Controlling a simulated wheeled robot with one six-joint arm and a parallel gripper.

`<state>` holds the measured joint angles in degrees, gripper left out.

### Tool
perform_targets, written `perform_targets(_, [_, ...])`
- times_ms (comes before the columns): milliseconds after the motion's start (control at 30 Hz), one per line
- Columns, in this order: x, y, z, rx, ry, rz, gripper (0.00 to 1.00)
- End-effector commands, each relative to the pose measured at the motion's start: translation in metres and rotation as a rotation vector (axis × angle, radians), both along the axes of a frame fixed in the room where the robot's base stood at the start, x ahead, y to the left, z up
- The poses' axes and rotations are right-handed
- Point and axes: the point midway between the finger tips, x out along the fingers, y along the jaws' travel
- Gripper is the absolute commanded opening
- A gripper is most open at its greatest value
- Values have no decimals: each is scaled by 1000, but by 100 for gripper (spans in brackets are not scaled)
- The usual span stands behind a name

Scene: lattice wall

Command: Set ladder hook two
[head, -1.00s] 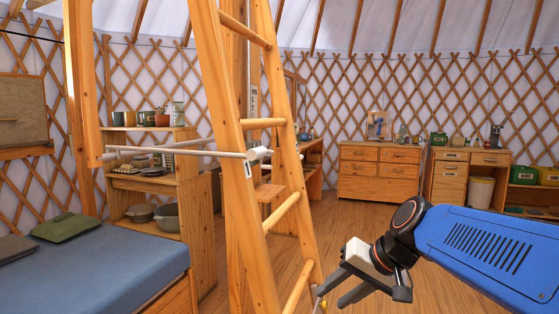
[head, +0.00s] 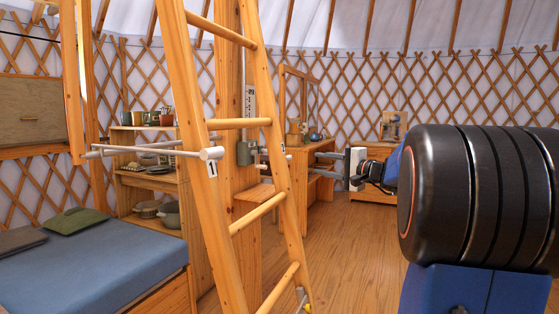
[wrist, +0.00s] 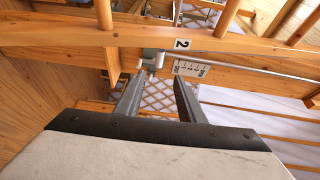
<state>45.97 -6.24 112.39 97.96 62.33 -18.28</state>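The wooden ladder (head: 188,95) stands upright and leaning in front of me. A pale rod hook (head: 211,154) marked 1 sits at its left rail. The label 2 (head: 283,149) shows on the right rail, and also in the wrist view (wrist: 181,43).
A wooden post with a grey box (head: 246,152) stands behind the ladder. A blue bed (head: 90,265) and a shelf (head: 165,185) with pots are at the left. A desk (head: 305,160) and a chest (head: 376,153) are behind. The floor right of the ladder is clear.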

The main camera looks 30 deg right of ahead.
Motion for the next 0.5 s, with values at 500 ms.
perform_targets(500, [75,23,-2,0,3,5,36])
